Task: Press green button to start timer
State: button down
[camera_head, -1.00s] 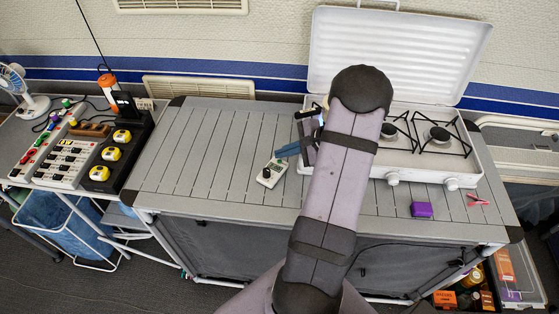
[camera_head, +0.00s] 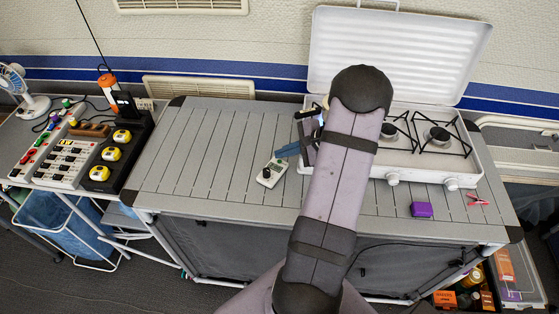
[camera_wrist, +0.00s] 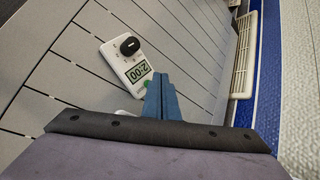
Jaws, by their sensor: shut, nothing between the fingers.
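The timer (camera_head: 272,173) is a small white box with a black knob, lying on the grey slatted table left of the stove. In the wrist view the timer (camera_wrist: 118,54) shows its black knob (camera_wrist: 129,45) and a display (camera_wrist: 137,72) with digits that look like 2:00. Its green button (camera_wrist: 148,84) is partly visible right beside my fingertips. My gripper (camera_wrist: 161,80) has blue fingers, shut and empty, at the timer's button end. It also shows in the head view (camera_head: 283,152). I cannot tell whether the fingertips touch the button.
A white two-burner stove (camera_head: 405,180) with a raised lid stands right of my arm. A purple block (camera_head: 422,210) and a small pink-red item (camera_head: 477,199) lie in front of it. A side table at left holds switch panels (camera_head: 65,158). The table left of the timer is clear.

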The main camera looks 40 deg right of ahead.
jog(key=shift+f+b, duration=0.75)
jog(key=shift+b, duration=0.15)
dwell(0.8)
jog(key=shift+r, duration=0.1)
jog(key=shift+r+p, duration=0.5)
jog(key=shift+r, duration=0.15)
dwell(0.4)
notch_tip(320, 180, up, 5)
jog(key=p, duration=0.3)
dwell(0.9)
